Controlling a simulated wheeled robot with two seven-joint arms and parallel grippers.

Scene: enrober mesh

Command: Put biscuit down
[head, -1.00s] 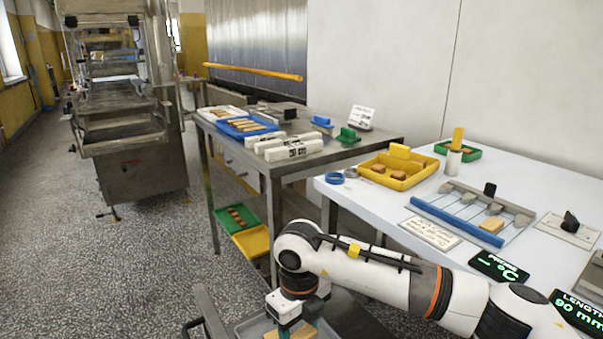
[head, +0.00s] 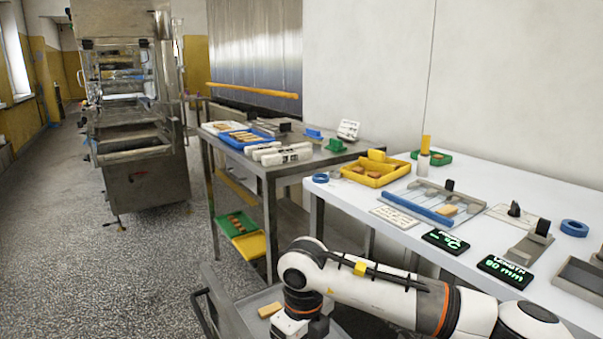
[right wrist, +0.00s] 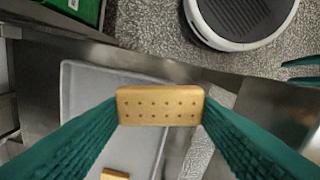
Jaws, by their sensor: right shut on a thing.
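In the right wrist view my right gripper (right wrist: 160,107) has its two green ribbed fingers shut on a biscuit (right wrist: 160,112), a tan rectangle with rows of small holes. The biscuit is held across the middle of that view, over a grey tray (right wrist: 85,85). Another biscuit (right wrist: 114,174) lies in the tray at the bottom of the view. In the head view my right arm reaches down to the tray (head: 245,320), where a biscuit (head: 270,310) lies beside the wrist. The right fingertips are hidden there. My left gripper is in neither view.
A white table (head: 480,185) at right holds a yellow tray (head: 352,176) with biscuits, a blue-edged rack (head: 418,208) and displays. A steel table (head: 330,160) carries a blue tray (head: 246,145). A steel machine (head: 140,150) stands at back left. The speckled floor is clear.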

